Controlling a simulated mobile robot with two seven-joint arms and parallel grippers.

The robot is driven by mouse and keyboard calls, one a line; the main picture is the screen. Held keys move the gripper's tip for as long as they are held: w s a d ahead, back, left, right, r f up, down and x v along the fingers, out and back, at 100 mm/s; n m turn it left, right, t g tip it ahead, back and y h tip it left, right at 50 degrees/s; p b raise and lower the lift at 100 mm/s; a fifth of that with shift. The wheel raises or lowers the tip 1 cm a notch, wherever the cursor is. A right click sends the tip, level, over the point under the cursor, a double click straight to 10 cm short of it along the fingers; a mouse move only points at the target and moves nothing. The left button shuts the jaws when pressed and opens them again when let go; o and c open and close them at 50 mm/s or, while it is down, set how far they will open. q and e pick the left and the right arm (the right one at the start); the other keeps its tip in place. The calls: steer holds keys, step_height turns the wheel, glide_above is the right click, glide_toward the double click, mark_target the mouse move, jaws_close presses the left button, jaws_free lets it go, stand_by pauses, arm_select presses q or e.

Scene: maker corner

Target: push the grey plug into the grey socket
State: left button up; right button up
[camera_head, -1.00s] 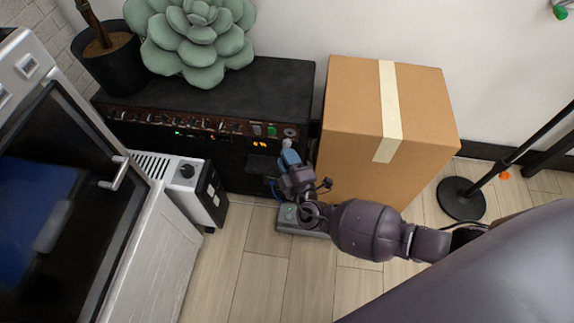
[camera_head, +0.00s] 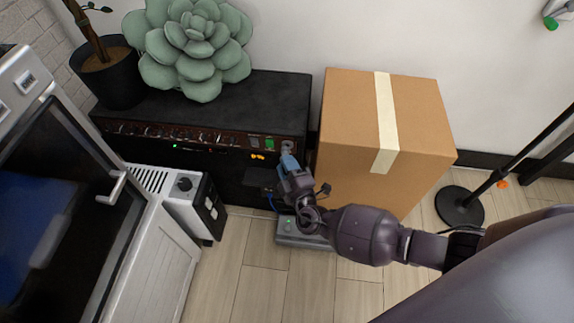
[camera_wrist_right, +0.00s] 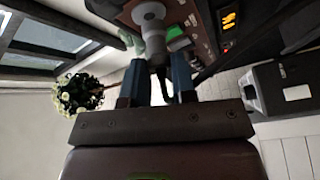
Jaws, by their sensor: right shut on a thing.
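The grey plug (camera_wrist_right: 154,45) is held between the blue fingertips of my right gripper (camera_wrist_right: 157,80), its tip pointing away from the gripper. The right gripper (camera_head: 289,163) also shows in the head view, in front of the right end of the black amplifier's front panel. The grey socket (camera_wrist_right: 149,13) is a round ring on the brown panel, at the top of the right wrist view. The plug's tip overlaps the ring there; how deep it sits cannot be told. In the head view the plug and gripper mostly cover the socket. My left gripper is not in view.
The black amplifier (camera_head: 268,95) carries a green succulent (camera_head: 197,45). A cardboard box (camera_head: 350,105) stands close to the right of the gripper. A grey floor unit (camera_head: 300,237) lies below my wrist. A white cabinet (camera_head: 150,255) stands at left.

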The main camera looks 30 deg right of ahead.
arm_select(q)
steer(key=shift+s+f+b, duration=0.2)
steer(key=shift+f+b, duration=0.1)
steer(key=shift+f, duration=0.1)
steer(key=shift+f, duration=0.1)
arm_select(e)
steer(key=shift+d+r+h, duration=0.1)
steer(key=shift+h, duration=0.3)
stand_by(0.5)
